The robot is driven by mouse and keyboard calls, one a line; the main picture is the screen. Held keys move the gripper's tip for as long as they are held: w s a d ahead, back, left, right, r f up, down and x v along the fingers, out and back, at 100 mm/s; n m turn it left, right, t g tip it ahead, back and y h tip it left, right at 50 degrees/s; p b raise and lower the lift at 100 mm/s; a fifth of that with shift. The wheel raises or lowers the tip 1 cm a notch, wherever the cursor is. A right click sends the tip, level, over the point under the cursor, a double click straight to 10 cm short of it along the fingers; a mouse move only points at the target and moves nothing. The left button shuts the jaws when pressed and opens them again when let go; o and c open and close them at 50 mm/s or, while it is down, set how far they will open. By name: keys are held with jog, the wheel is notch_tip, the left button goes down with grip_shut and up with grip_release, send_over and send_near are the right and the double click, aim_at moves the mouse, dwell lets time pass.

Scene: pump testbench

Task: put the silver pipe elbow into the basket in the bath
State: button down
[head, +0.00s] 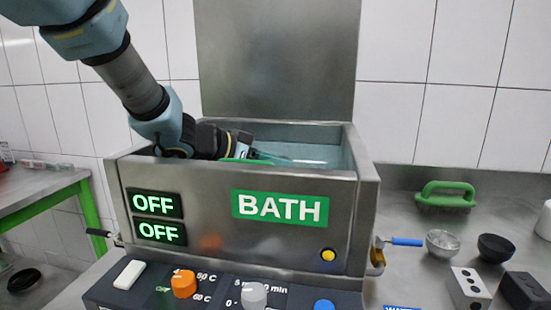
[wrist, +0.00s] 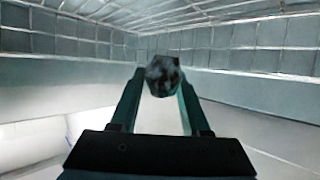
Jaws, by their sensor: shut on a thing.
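My gripper (wrist: 162,82) is shut on a dark, mottled grey piece (wrist: 163,74), which I take to be the silver pipe elbow; its full shape cannot be told end-on. In the wrist view the wire basket (wrist: 240,60) lies beyond the fingertips, with its mesh walls to the left, right and far side. In the head view my gripper reaches down into the open steel bath (head: 340,160), and its fingertips and the elbow are hidden by the front wall. I cannot tell whether the elbow touches the basket.
The bath lid (head: 275,60) stands open behind. The front panel has a control box (head: 220,295) with knobs below it. At the right a green-handled brush (head: 446,197), a metal bowl (head: 443,244), a black bowl (head: 495,248) and socket blocks (head: 468,288) lie on the counter. A green-legged table (head: 45,190) stands left.

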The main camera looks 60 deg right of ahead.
jog(key=shift+c, duration=1.9)
grip_release()
jog(key=shift+r, duration=0.1)
jog(key=shift+r, duration=0.3)
jog(key=v, duration=0.7)
jog(key=shift+a+r, duration=0.2)
jog(key=shift+r, duration=0.1)
jog(key=shift+w+r, duration=0.1)
